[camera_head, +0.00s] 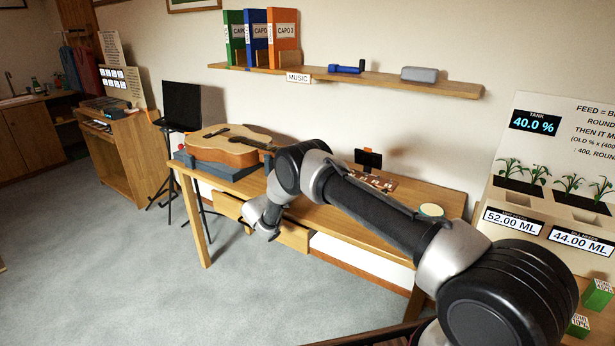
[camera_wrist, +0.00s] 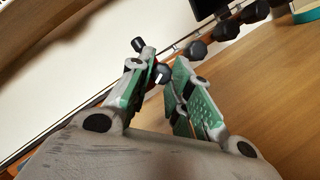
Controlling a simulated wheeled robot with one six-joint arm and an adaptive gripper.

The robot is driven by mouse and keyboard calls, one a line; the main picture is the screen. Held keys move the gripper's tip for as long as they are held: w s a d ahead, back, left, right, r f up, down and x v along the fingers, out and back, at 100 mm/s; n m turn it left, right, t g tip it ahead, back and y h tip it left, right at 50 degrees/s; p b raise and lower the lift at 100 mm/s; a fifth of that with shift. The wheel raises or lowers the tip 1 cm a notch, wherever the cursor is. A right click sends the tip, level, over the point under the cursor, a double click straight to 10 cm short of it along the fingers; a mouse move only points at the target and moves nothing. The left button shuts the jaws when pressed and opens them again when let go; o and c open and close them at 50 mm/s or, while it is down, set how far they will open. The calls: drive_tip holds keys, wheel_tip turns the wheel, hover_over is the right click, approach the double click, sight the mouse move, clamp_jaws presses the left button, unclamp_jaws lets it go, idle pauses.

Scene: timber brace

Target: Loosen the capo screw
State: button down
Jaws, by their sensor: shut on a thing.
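The acoustic guitar (camera_head: 230,143) lies on the wooden table at the left, body toward the left; my arm hides most of its neck. In the wrist view, dark rounded knobs (camera_wrist: 196,50) line a thin neck-like strip running to the upper right. My gripper (camera_wrist: 160,78) has green-padded fingers closed around a small dark knob (camera_wrist: 162,74) between the tips. Something red shows beside it, and another dark knob (camera_wrist: 138,44) stands just beyond the left finger. I cannot tell which part is the capo screw. In the head view the fingertips are hard to make out.
A wooden shelf (camera_head: 400,82) above holds three CAPO binders (camera_head: 283,38), a blue item (camera_head: 346,69) and a grey case (camera_head: 419,74). A small dark screen (camera_head: 369,159) and a round teal-edged item (camera_head: 431,210) stand on the table. A black stand (camera_head: 181,105) is at the left.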

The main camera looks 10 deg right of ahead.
drive_tip(key=shift+n, duration=0.6)
drive_tip(key=c, duration=1.6)
unclamp_jaws()
drive_tip(key=shift+o, duration=0.2)
